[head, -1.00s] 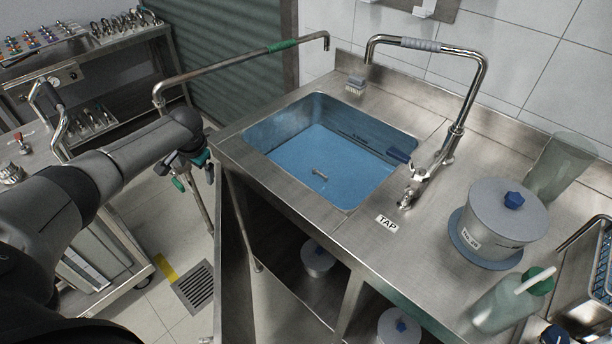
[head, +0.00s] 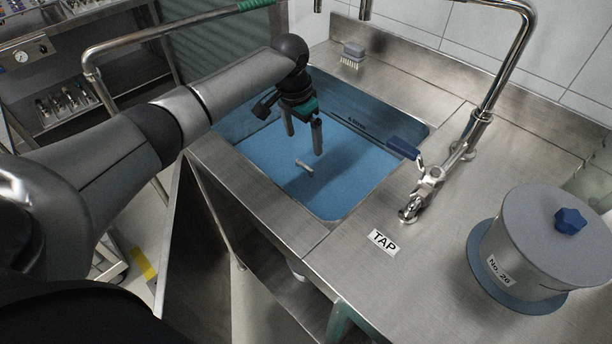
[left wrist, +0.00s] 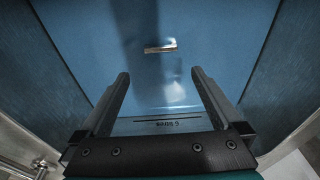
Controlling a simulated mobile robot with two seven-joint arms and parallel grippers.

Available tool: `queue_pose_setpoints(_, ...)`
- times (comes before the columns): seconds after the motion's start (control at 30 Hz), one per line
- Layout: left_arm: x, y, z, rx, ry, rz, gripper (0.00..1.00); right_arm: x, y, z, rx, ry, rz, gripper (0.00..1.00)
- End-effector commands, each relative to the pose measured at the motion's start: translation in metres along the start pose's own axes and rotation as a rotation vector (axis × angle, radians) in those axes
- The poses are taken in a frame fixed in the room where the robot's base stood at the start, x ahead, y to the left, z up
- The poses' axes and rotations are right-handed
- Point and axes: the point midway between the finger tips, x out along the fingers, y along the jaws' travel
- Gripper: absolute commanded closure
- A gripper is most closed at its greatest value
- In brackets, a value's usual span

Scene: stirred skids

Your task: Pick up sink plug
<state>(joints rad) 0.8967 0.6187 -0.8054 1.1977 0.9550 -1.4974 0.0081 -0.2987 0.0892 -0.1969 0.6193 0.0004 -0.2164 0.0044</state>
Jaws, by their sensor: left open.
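The sink plug appears as a small metallic handle-like piece (head: 304,167) low in the blue sink basin (head: 350,190). In the left wrist view the same metallic piece (left wrist: 160,48) lies crosswise beyond my fingertips, with a bright glint nearer to them. The rest of the plug cannot be made out. My left gripper (head: 303,143) hangs over the basin with its fingers pointing down, open and empty. It also shows in the left wrist view (left wrist: 160,76), apart from the metallic piece. My right gripper is not in view.
A tap (head: 482,112) with a blue lever stands right of the basin, beside a TAP label (head: 382,241). A lidded pot (head: 535,245) is on the counter at right. A brush (head: 352,53) sits behind the basin. The basin walls surround my gripper.

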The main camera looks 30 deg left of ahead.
Motion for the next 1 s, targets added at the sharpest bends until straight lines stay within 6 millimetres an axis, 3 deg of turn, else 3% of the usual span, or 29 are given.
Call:
queue_pose_setpoints(0.03,0.017,0.001,0.001,0.000,-0.002,0.001,0.00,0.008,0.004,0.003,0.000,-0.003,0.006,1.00)
queue_pose_setpoints(0.23,0.054,0.000,0.001,0.000,0.000,0.000,0.00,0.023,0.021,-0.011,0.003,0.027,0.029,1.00)
queue_pose_setpoints(0.47,0.068,0.000,0.001,0.001,0.001,-0.001,0.00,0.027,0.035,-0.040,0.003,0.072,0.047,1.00)
queue_pose_setpoints(0.57,0.073,-0.001,0.004,0.000,0.000,-0.001,0.00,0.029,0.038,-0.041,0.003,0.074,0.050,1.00)
queue_pose_setpoints(0.83,0.112,-0.002,0.014,-0.001,-0.001,-0.001,0.00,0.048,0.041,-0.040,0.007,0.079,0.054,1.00)
queue_pose_setpoints(1.0,0.119,-0.002,0.013,0.000,0.001,0.000,0.00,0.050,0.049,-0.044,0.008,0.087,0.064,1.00)
